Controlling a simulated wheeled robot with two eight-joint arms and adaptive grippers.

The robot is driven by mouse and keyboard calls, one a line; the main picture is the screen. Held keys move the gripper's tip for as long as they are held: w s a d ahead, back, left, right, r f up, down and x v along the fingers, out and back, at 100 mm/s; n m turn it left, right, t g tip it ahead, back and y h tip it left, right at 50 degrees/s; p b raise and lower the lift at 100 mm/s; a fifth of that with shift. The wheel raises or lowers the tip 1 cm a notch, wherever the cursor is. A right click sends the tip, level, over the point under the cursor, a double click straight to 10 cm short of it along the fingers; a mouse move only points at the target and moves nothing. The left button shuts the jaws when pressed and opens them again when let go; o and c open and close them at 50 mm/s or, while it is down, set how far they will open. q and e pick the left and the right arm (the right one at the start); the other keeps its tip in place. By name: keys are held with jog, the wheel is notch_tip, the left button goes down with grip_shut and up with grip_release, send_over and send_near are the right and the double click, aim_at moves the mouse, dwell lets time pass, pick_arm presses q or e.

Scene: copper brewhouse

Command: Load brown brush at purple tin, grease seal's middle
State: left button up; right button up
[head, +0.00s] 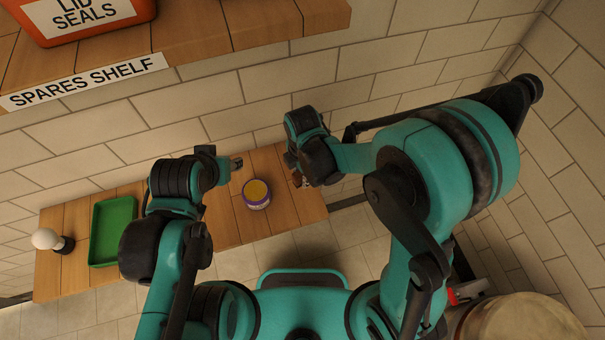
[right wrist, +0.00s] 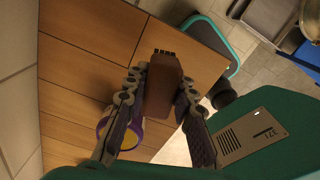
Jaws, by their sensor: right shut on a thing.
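The purple tin (head: 256,203) stands open on the wooden bench, with yellow grease inside. In the right wrist view the tin (right wrist: 103,128) is partly hidden behind one finger. My right gripper (head: 298,179) is above the bench, right of the tin in the head view. It is shut on the brown brush (right wrist: 163,80), whose dark bristles point away from the wrist. The brush is apart from the tin in the head view. My left gripper (head: 237,163) is near the bench's back edge, left of the tin; its fingers are too small to judge. I cannot make out a seal.
A green tray (head: 95,232) and a white ball on a dark base (head: 46,239) are at the bench's left end. Above, the spares shelf (head: 205,38) carries an orange bin (head: 95,28) labelled LID SEALS. The tiled wall is close behind the bench.

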aim_at(302, 189)
jog(key=shift+f+b, duration=2.15)
jog(key=shift+f, duration=0.1)
jog(key=o, duration=0.7)
jog(key=shift+f, duration=0.1)
jog(key=o, duration=0.4)
jog(key=shift+r, duration=0.25)
jog(key=shift+r+p, duration=0.3)
jog(key=shift+r, duration=0.1)
grip_shut()
